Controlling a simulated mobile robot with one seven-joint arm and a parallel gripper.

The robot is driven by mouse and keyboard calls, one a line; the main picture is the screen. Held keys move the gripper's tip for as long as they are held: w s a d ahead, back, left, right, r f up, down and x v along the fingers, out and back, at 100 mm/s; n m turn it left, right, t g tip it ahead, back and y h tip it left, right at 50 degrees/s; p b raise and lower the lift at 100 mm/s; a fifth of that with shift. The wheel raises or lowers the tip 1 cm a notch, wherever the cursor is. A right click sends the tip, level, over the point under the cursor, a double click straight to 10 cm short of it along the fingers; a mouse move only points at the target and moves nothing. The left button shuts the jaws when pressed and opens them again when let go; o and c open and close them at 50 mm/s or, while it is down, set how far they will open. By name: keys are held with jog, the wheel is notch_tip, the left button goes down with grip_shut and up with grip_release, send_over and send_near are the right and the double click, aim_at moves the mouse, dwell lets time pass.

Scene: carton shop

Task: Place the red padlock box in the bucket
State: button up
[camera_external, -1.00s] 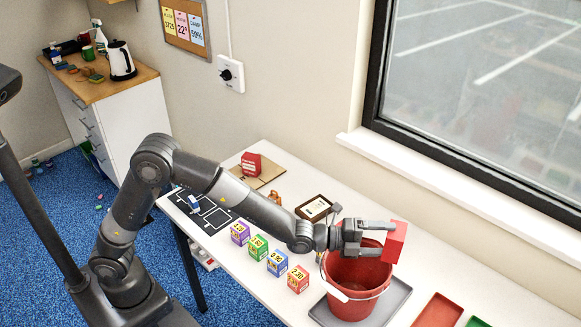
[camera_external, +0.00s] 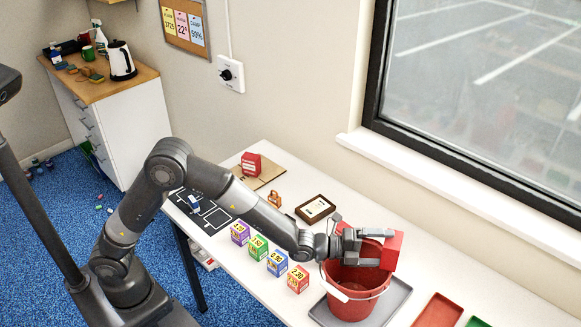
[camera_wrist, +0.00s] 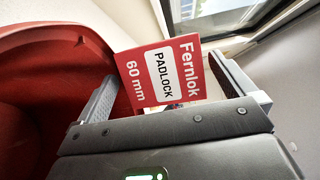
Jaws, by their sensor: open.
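The red padlock box (camera_external: 393,252) shows in the external view at the tip of my gripper (camera_external: 375,245), over the right part of the red bucket's (camera_external: 340,300) opening. In the wrist view the box (camera_wrist: 160,75), lettered "Fernlok PADLOCK 60 mm", sits tilted between the two fingers of my gripper (camera_wrist: 170,95). The jaws are open around it, with a narrow gap by the right finger; contact on the left side is unclear. The bucket's red wall (camera_wrist: 45,75) fills the left of the wrist view.
The bucket stands on a grey tray (camera_external: 387,308). Several small price cubes (camera_external: 278,262) line the table's front edge to its left. A brown-framed card (camera_external: 315,208) lies behind. Red (camera_external: 438,311) and green trays are at right. Another red box (camera_external: 251,164) stands farther back.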

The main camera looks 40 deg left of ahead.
jog(key=shift+a, duration=0.1)
notch_tip(320, 180, up, 7)
jog(key=s+a, duration=0.2)
dwell(0.4)
dwell(0.3)
jog(key=v, duration=1.1)
jog(key=shift+w+r, duration=0.1)
jog(key=shift+c, duration=0.3)
jog(key=c, duration=2)
